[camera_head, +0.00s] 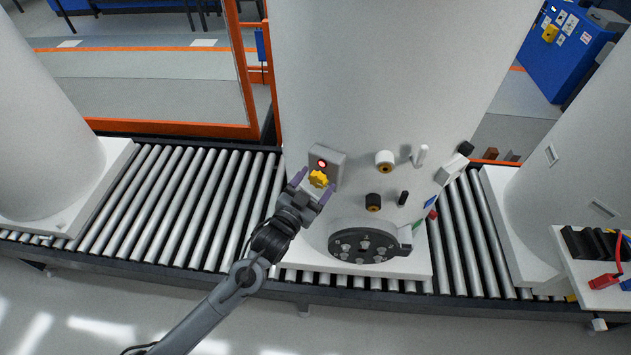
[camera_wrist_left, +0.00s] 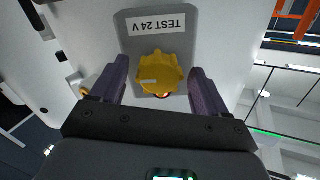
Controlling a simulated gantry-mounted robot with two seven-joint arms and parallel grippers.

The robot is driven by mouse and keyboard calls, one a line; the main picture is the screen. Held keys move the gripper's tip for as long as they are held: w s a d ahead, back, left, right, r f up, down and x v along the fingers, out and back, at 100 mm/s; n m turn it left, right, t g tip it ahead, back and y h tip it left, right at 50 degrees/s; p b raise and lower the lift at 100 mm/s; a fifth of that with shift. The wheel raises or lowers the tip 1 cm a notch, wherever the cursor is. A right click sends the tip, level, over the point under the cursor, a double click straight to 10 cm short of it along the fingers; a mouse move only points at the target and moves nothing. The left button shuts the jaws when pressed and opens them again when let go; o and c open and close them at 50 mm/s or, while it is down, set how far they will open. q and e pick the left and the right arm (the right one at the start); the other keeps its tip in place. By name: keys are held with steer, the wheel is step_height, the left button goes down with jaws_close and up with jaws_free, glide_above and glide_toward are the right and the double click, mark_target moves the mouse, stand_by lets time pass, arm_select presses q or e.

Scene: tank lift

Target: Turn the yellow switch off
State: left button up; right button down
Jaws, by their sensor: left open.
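The yellow switch (camera_head: 318,178) is a lobed knob on a grey box (camera_head: 334,159) on the front of the white tank (camera_head: 400,70). A red lamp (camera_head: 322,163) glows above it in the head view. My left gripper (camera_head: 314,185) is open, with its purple fingers on either side of the knob. In the left wrist view the yellow switch (camera_wrist_left: 159,73) sits between the fingertips of the left gripper (camera_wrist_left: 160,80), with a gap on each side. A "TEST 24 V" label (camera_wrist_left: 156,24) shows on the box. My right gripper is not in view.
Knobs and fittings (camera_head: 385,160) stick out of the tank to the right of the switch. A black round flange (camera_head: 362,245) is low on the tank. A roller conveyor (camera_head: 190,205) runs beneath, with other white tanks on both sides.

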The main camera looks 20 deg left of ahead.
arm_select(q)
steer(key=shift+w+d, duration=0.1)
steer(key=shift+w, duration=0.15)
steer(key=shift+c, duration=0.4)
steer(key=c, duration=1)
steer(key=shift+o, duration=0.2)
